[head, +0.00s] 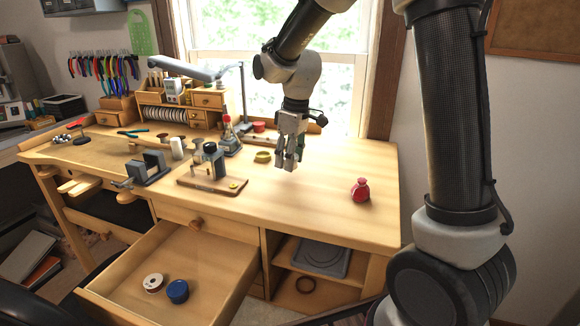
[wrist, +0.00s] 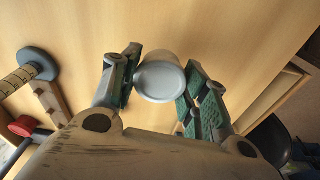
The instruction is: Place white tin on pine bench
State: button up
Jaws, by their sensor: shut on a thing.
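My gripper (head: 288,163) hangs fingers-down over the pine bench (head: 320,205), right of its middle. In the wrist view my gripper (wrist: 157,98) has the white tin (wrist: 160,82) between its green-padded fingers and is shut on it. The tin shows a pale round end toward the camera. The tin is not clearly made out in the head view, where the fingers hide it. I cannot tell whether its underside touches the bench top.
A wooden board with a device (head: 210,165) lies further left. An open drawer (head: 190,262) holds a spool (head: 153,283) and blue tin (head: 177,291). The bench's right front is mostly clear.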

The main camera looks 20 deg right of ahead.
jog(key=shift+f, duration=1.55)
jog(key=shift+f, duration=0.1)
jog(key=o, duration=1)
jog(key=r, duration=0.7)
jog(key=s+d+r, duration=0.1)
jog(key=r, duration=0.3)
jog(key=shift+r, duration=0.2)
jog(key=shift+s+d+r, duration=0.1)
jog(key=shift+d+r, duration=0.05)
jog(key=shift+r, duration=0.3)
jog(key=s+d+m+t, duration=0.1)
jog(key=s+d+m, duration=0.2)
jog(key=s, duration=0.5)
jog(key=s+d+r+m+t, duration=0.1)
jog(key=s+d+m, duration=0.2)
jog(key=s+d, duration=0.3)
jog(key=s+d+m+t+h, duration=0.1)
jog(key=s+d+m, duration=0.2)
jog(key=s, duration=0.8)
jog(key=shift+s+d+r+m, duration=0.15)
jog(key=shift+s+d+m, duration=0.2)
jog(key=shift+d, duration=0.45)
